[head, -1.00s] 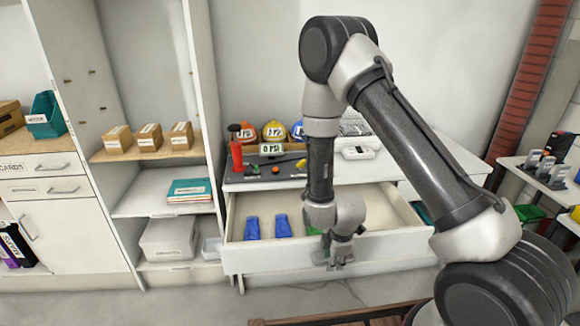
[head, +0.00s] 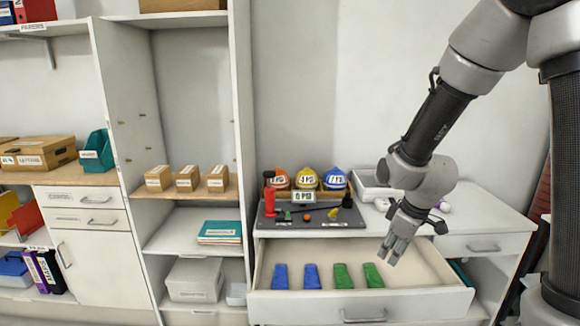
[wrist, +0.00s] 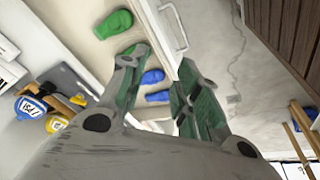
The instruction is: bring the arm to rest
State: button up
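My gripper (head: 393,250) hangs above the right part of the open drawer (head: 270,265), tilted downward. In the wrist view its two fingers (wrist: 158,85) stand apart with nothing between them. Two blue glove-like items (head: 280,276) (head: 311,276) and two green ones (head: 343,276) (head: 373,275) lie in a row in the drawer, apart from the gripper. The wrist view shows one green item (wrist: 113,24) and two blue items (wrist: 153,77) (wrist: 158,96); the other green one seems hidden behind a finger.
Orange, yellow and blue helmets (head: 306,178) stand at the back of the countertop, behind a dark tool mat (head: 300,217). A white tray (head: 370,190) is near my forearm. A tall shelf (head: 245,130) with small boxes (head: 187,180) stands left. The space above the drawer's left half is clear.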

jog(key=s+d+r+m, duration=0.4)
jog(key=s+d+r, duration=0.1)
jog(key=s+r, duration=0.4)
jog(key=s+d+r+m+t+h, duration=0.1)
jog(key=s+d+r+m, duration=0.4)
jog(key=s+r, duration=0.4)
jog(key=shift+s+d+r+m, duration=0.35)
jog(key=shift+d+r, duration=0.15)
jog(key=shift+r, duration=0.4)
